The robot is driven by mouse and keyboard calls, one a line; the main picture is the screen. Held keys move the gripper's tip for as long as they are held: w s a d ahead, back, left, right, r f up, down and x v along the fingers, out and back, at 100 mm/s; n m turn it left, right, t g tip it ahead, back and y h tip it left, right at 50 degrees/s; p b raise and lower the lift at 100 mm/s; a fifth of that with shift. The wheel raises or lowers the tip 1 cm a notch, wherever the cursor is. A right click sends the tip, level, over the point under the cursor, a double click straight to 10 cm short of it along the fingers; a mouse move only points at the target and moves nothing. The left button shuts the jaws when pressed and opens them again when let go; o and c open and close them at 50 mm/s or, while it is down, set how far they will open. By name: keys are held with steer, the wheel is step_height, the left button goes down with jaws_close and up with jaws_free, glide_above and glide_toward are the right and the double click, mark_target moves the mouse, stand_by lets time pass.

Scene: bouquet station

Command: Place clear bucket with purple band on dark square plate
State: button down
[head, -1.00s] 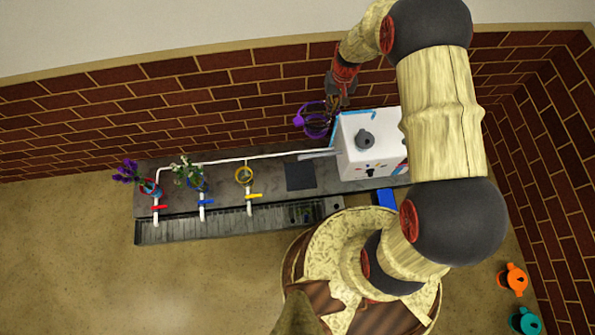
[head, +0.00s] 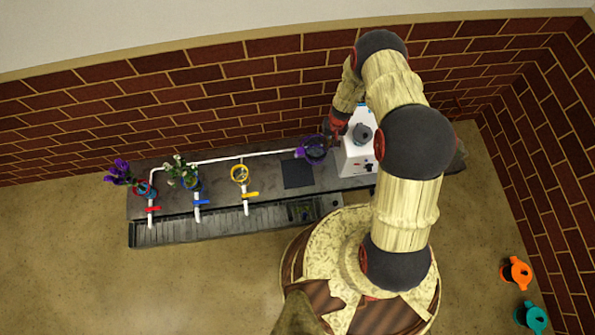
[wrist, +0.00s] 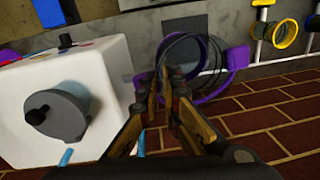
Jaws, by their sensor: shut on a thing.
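My gripper (head: 328,138) is shut on the clear bucket with the purple band (head: 315,161). In the head view the bucket is just up and right of the dark square plate (head: 298,174), apart from it in the picture. The plate is bare. In the wrist view the fingers (wrist: 168,82) meet the near side of the bucket, whose purple handle (wrist: 238,58) points right. The bucket looks tilted there, and its clear wall is hard to make out.
A white machine (head: 355,160) with a grey knob stands close right of the bucket. Left of the plate are a yellow ring (head: 240,173), colored taps and two flower holders. The brick wall is behind. Orange (head: 516,273) and teal (head: 531,317) vessels are far right.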

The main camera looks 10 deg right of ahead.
steer(key=s+d+f+b, duration=0.1)
steer(key=s+f, duration=0.3)
steer(key=f, duration=0.4)
steer(key=s+d+f+m+b, duration=0.1)
steer(key=s+f, duration=0.3)
steer(key=f, duration=0.3)
steer(key=s+d+f+b, duration=0.1)
steer(key=s+f, duration=0.3)
steer(key=f, duration=0.4)
steer(key=w+a+f+b, duration=0.1)
steer(key=w+a+b, duration=0.6)
steer(key=w+a, duration=0.4)
steer(key=shift+w+f, duration=0.15)
steer(key=shift+w, duration=1.25)
steer(key=c, duration=2)
jaws_free()
